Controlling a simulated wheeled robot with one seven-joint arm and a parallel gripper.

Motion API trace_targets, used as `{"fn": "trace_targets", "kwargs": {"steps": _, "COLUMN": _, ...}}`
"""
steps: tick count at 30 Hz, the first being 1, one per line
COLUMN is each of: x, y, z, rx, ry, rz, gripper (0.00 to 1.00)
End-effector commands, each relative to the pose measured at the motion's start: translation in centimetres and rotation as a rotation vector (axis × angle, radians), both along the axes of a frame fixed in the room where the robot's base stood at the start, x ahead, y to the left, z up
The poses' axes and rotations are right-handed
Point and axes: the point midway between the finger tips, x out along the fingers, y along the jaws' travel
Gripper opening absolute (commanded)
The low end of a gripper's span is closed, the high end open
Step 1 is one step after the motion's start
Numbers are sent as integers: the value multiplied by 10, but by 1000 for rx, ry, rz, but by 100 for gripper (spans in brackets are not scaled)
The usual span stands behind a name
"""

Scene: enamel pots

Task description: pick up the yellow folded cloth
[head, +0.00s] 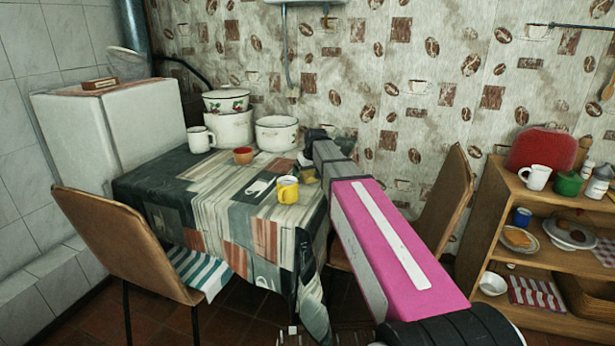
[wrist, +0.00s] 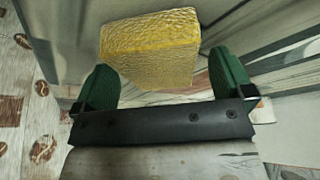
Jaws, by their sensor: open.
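The yellow folded cloth (wrist: 150,48) shows in the wrist view as a thick, textured yellow block lying on the patterned tablecloth. My gripper (wrist: 160,62) is open, with one green finger on each side of the cloth's near part. The cloth lies just ahead and between the fingers; I cannot tell whether either touches it. In the head view a small yellowish part of the cloth (head: 309,177) shows beside the yellow mug, at the table's right side. My arm hides much of that area.
A yellow mug (head: 288,190) stands close by the cloth. A terracotta bowl (head: 243,156), white mug (head: 200,140) and white enamel pot (head: 276,134) stand farther back. Chairs flank the table (head: 210,190). A wooden shelf (head: 545,210) stands at right. The table's front is clear.

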Motion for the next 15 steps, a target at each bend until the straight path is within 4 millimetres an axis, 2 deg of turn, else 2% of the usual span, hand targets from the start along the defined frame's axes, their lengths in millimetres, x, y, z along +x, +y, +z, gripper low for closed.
{"fn": "trace_targets", "kwargs": {"steps": 15, "x": 0, "y": 0, "z": -4, "rx": 0, "ry": 1, "rz": 0, "gripper": 99}}
